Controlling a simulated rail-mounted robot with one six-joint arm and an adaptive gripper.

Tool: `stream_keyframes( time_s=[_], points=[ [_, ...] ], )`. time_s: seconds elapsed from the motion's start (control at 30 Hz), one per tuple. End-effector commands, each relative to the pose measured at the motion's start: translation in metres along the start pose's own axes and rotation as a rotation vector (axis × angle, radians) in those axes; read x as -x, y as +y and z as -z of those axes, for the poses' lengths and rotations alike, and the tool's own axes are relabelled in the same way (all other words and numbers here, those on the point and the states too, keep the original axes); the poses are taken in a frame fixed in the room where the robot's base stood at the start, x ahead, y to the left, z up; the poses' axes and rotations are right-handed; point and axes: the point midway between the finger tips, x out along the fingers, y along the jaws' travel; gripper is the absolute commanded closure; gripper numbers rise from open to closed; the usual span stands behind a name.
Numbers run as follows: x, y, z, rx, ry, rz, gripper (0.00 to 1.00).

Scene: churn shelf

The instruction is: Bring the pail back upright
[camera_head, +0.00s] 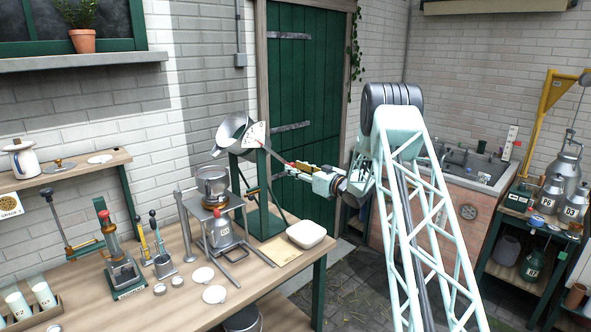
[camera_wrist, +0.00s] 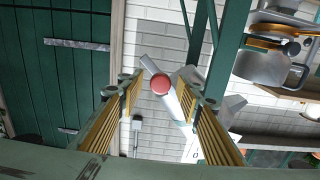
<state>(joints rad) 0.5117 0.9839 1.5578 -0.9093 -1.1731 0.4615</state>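A wide metal pail (camera_head: 233,131), tilted over with its mouth showing, hangs in a green stand (camera_head: 264,222) at the back of the bench. A white dial (camera_head: 255,134) with a pointer is at its side. A thin lever (camera_head: 275,155) runs from near the dial toward my gripper (camera_head: 297,168), which is to the right of the stand. In the wrist view my gripper (camera_wrist: 160,92) has its two yellow-ribbed fingers apart. A red round knob (camera_wrist: 160,84) shows between and beyond the fingertips; contact cannot be told.
A metal pot (camera_head: 213,181) on a rack, a white dish (camera_head: 306,234), several lids and hand tools stand on the bench. A green door (camera_head: 310,95) is behind my gripper. A sink (camera_head: 478,165) and a shelf of cans are at the right.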

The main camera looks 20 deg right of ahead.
Motion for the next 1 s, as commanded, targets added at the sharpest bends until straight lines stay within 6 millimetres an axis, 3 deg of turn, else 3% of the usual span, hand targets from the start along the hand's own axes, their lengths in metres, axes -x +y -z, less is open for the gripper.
stream_keyframes(
  time_s=[0.1, 0.47, 1.0],
  points=[
    [0.000, 0.000, 0.000, 0.000, 0.000, 0.000, 0.68],
    [0.000, 0.000, 0.000, 0.000, 0.000, 0.000, 1.00],
    [0.004, -0.009, -0.016, -0.120, -0.001, -0.007, 1.00]
  ],
)
